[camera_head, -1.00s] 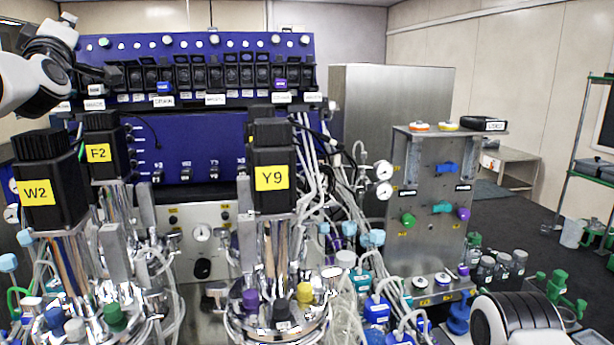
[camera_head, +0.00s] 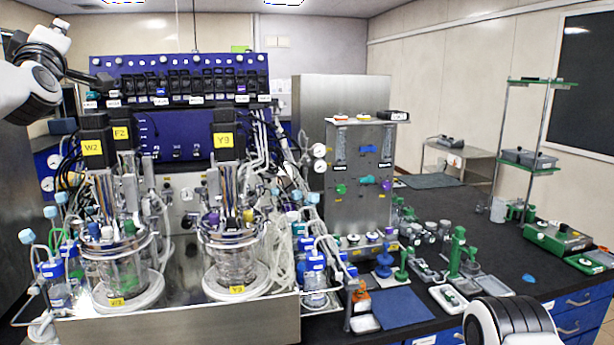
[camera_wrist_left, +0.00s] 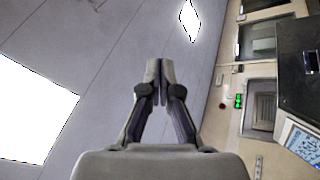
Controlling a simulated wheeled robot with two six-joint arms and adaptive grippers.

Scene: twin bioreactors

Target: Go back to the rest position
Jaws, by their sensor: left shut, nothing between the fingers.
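My left gripper (camera_head: 104,82) is at the upper left of the head view, in front of the left part of the blue control panel (camera_head: 180,68). In the left wrist view its fingers (camera_wrist_left: 160,70) are together with nothing between them, and the ceiling is behind them. A white and black link of my right arm shows at the lower right of the head view. My right gripper is outside both views.
Two glass bioreactors, the left (camera_head: 118,268) and the right (camera_head: 230,258), stand on a steel base (camera_head: 200,325). A steel gas unit (camera_head: 352,215) is to their right. The dark bench (camera_head: 465,215) beyond holds green stands, trays and a blue mat (camera_head: 400,308).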

